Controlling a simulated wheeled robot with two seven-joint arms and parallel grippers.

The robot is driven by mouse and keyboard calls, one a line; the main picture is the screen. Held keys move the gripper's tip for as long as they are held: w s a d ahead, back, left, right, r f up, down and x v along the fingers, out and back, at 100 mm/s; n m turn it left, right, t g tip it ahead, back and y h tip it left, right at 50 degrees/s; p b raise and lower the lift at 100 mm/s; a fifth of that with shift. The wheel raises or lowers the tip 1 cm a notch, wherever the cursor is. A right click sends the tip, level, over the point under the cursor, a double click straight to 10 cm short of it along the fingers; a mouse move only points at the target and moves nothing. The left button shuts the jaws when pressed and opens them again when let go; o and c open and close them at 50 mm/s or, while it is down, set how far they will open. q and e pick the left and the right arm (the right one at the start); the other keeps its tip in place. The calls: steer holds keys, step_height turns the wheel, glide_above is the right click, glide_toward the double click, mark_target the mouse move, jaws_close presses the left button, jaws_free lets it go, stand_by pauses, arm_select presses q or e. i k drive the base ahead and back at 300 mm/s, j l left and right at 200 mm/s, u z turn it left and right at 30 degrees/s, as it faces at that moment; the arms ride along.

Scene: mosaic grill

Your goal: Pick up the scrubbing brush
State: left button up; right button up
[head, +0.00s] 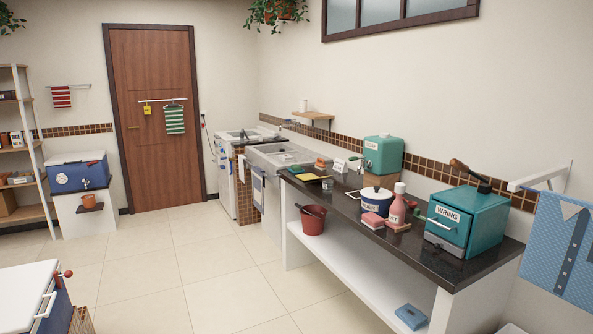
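I cannot pick out the scrubbing brush for certain in the head view. A small orange item (320,161) stands on the counter near the sink, too small to identify. A flat brown piece (398,227) lies by the pink bottle (397,207) on the dark counter, and I cannot tell whether it is a brush. Neither of my grippers is in view.
The dark counter (437,262) also holds a teal WRING box (468,222), a teal SOAP box (383,155) and a blue-and-white pot (377,201). A red bucket (313,221) and blue item (411,317) are on the lower shelf. The tiled floor (215,275) is clear.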

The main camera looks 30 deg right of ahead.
mark_target(320, 166)
steer(key=i, duration=0.95)
steer(key=i+z, duration=0.1)
steer(key=i, duration=1.75)
steer(key=i+z, duration=0.1)
steer(key=i, duration=0.85)
steer(key=i+j, duration=0.15)
steer(key=i, duration=0.8)
steer(key=l+z, duration=0.05)
